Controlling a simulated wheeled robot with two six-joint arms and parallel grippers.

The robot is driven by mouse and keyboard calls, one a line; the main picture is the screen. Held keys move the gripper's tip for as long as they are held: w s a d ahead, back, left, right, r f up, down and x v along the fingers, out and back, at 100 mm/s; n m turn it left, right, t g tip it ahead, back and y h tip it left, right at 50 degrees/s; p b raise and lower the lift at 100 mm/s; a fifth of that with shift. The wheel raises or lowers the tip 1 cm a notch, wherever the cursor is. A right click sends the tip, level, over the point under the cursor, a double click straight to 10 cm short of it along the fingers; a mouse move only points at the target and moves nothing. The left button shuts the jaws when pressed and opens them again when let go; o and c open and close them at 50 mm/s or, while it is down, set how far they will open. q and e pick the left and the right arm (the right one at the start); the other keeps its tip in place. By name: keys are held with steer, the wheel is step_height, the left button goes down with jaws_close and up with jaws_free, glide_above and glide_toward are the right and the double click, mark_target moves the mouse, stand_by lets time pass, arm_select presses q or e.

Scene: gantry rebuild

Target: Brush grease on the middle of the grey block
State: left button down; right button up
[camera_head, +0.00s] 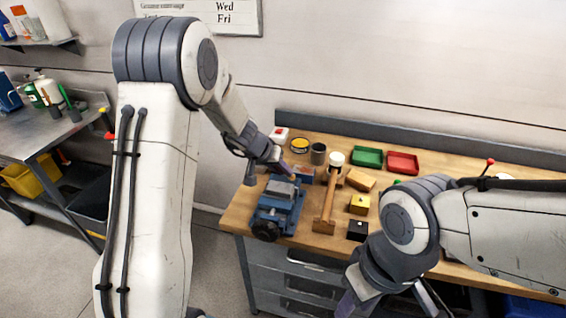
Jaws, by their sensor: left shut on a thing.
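The grey block (281,188) sits in the jaws of a blue vise (270,222) at the bench's left front. My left gripper (284,170) is just above and behind the block. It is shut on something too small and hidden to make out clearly. I cannot tell whether the held thing touches the block. A yellow-topped tin (299,144) stands behind the vise; its contents are unclear. My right gripper (388,304) is at the bottom edge, in front of the bench; its fingers stand apart, with the tips partly cut off.
A grey cup (318,154), green tray (366,157), red tray (403,162), yellow block (359,204) and black block (357,230) are on the workbench (239,213). A side table (40,138) stands at left.

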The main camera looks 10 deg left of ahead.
arm_select(q)
step_height(320, 180, down, 3)
steer(key=shift+r+b, duration=0.1)
steer(key=shift+b, duration=0.7)
steer(key=shift+f, duration=0.5)
steer(key=shift+a+r+p, duration=0.1)
steer(key=shift+a+p, duration=0.5)
steer(key=shift+a, duration=0.55)
steer(key=shift+a+p, duration=1.4)
steer(key=shift+a, duration=0.85)
steer(key=shift+f+p, duration=0.2)
steer(key=shift+p, duration=0.1)
steer(key=shift+d+f+b, duration=0.15)
steer(key=shift+d+b, duration=0.3)
steer(key=shift+b, duration=0.05)
steer(key=shift+d+b, duration=0.5)
steer(key=shift+d, duration=0.2)
steer(key=shift+d+b, duration=1.2)
steer(key=shift+d, duration=1.1)
step_height(320, 180, up, 9)
steer(key=p, duration=0.5)
steer(key=shift+f+p, duration=0.15)
steer(key=shift+p, duration=0.15)
